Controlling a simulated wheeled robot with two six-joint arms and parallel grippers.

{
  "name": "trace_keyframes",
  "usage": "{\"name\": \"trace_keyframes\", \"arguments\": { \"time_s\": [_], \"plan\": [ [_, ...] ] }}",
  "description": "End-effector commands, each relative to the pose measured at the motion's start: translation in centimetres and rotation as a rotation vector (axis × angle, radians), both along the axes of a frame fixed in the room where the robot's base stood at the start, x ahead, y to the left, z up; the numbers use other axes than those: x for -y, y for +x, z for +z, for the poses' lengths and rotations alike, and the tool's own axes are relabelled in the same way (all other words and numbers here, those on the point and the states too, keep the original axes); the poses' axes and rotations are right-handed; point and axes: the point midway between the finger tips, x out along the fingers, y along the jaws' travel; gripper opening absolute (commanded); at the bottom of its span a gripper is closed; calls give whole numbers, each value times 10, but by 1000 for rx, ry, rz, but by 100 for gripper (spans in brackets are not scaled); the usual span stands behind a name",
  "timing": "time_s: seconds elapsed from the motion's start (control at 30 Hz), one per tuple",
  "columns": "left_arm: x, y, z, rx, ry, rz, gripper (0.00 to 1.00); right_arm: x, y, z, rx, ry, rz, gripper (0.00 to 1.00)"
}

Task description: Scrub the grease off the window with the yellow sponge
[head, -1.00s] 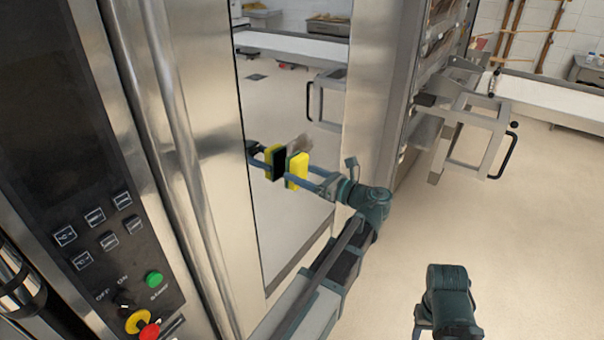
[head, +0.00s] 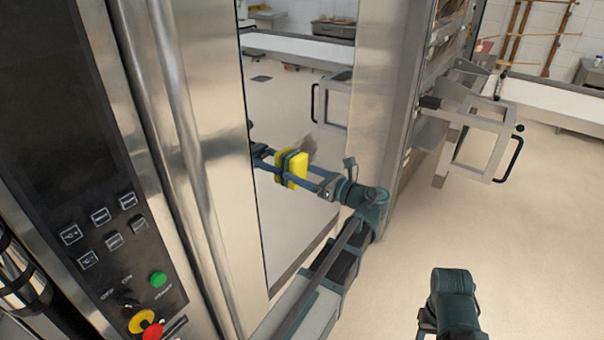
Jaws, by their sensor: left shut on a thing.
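The window (head: 300,225) is a reflective pane between two steel panels, and it mirrors the room, the sponge and my arm. My left gripper (head: 303,178) is shut on the yellow sponge (head: 298,166) and points left at the pane. The sponge meets its mirror image, so it looks to be against the glass or very close to it. A faint brownish grease smear (head: 308,146) shows just above and right of the sponge. My right arm shows only in part at the lower right, and its gripper is out of view.
A dark control panel (head: 75,190) with several buttons and a long vertical steel handle (head: 172,150) are at the left. An open framed door (head: 480,145) with a black handle sticks out at the right. The floor (head: 540,230) at the right is clear.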

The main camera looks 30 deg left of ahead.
Motion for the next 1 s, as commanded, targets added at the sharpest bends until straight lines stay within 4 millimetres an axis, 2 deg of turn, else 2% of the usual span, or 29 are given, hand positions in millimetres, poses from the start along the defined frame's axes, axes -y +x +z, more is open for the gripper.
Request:
{"name": "trace_keyframes", "arguments": {
  "time_s": [0.17, 0.5, 0.77, 1.0],
  "plan": [
    [1, 7, 0, 0, 0, 0, 32, 0, 0, 0, 0, 0, 0, 50],
    [4, 33, 0, 0, 0, 1, 32, 0, 0, 0, 0, 0, 0, 50],
    [5, 35, 0, 0, 0, 1, 32, 0, 0, 0, 0, 0, 0, 50],
    [5, 51, 0, 0, 0, 1, 32, 0, 0, 0, 0, 0, 0, 50]
  ]
}}
